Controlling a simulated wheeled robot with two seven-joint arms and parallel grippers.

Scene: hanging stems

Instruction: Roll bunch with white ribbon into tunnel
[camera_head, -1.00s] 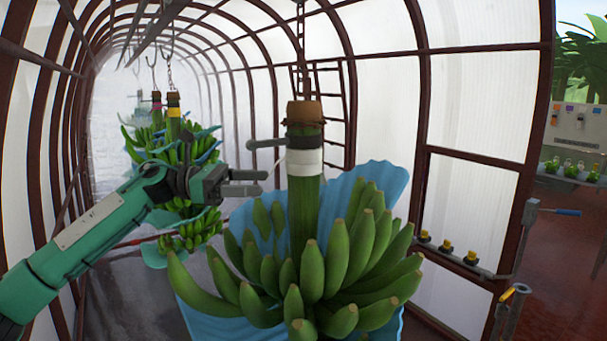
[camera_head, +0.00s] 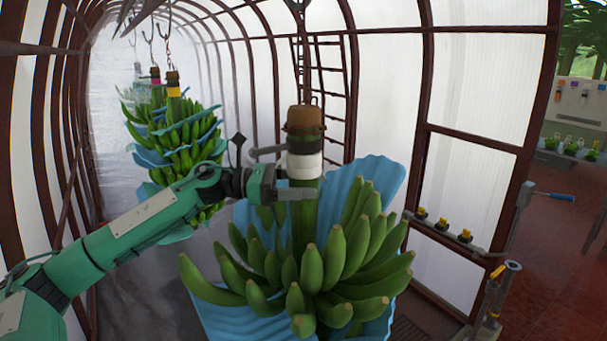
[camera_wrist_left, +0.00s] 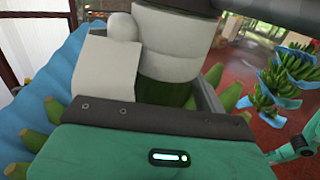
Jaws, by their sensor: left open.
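The bunch with the white ribbon (camera_head: 305,167) hangs upright in the foreground, with green bananas (camera_head: 315,270) below and a blue sheet around them. My left gripper (camera_head: 292,187) is at its stem, just below the ribbon. In the left wrist view the stem and white ribbon (camera_wrist_left: 175,45), with a knot and hanging tail, stand between the open fingers. Whether a finger touches the stem cannot be told. The arched tunnel (camera_head: 210,70) opens at the left. Part of a teal arm, which looks like my right one, shows at the right edge of the wrist view; its fingers are unclear.
A yellow-ribbon bunch (camera_head: 173,90) and a pink-ribbon bunch (camera_head: 155,74) hang farther back on the left. A post with a blue handle (camera_head: 550,196) stands at the right. More bunches (camera_wrist_left: 280,80) hang behind.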

